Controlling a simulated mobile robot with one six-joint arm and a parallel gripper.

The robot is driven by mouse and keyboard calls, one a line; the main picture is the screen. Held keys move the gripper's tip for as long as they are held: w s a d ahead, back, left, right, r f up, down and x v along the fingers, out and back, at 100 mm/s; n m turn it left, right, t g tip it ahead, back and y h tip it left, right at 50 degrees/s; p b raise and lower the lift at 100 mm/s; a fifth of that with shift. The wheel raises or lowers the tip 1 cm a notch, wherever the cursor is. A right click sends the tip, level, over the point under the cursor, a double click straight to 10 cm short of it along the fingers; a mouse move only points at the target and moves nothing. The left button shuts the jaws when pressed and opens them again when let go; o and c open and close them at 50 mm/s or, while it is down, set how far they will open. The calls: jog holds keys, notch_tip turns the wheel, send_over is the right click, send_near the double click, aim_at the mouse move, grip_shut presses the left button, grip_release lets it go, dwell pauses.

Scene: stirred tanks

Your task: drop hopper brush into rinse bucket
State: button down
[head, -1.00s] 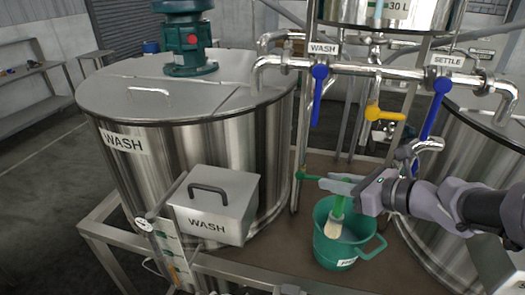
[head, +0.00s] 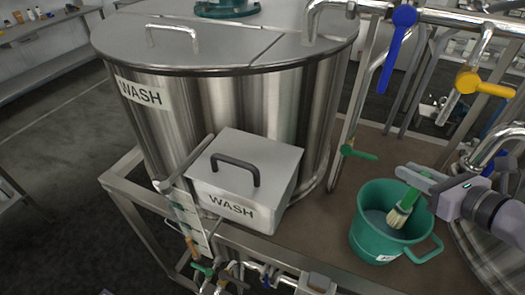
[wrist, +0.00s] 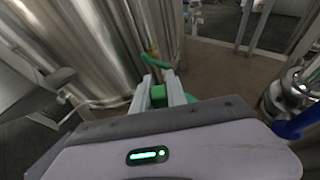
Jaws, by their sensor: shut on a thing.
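The hopper brush has a green handle and pale bristles (head: 400,217) and shows in the head view over the mouth of the rinse bucket. The rinse bucket (head: 368,240) is green with a side handle and a white label, and stands on the brown deck. My gripper (head: 408,175) is shut on the brush's green handle. The brush hangs tilted, bristles down, and appears to reach inside the bucket's rim. In the wrist view the fingers (wrist: 160,92) close on the green handle (wrist: 158,95); the bristles are hidden there.
A steel WASH tank (head: 230,110) stands left of the bucket, with a WASH hopper box (head: 245,180) at its front. A pipe with a green valve handle (head: 358,153) rises behind the bucket. Blue (head: 397,45) and yellow (head: 485,85) valve handles are above. The brown deck (head: 345,190) is bare left of the bucket.

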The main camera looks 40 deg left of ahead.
jog(key=c, duration=1.3)
grip_release()
jog(key=shift+o, duration=0.2)
jog(key=shift+r, duration=0.1)
jog(key=s+d+r, duration=0.2)
jog(key=s, duration=0.5)
jog(key=s+d+r+p, duration=0.1)
jog(key=s+d+r, duration=0.1)
jog(key=s, duration=0.6)
jog(key=shift+d+r, duration=0.4)
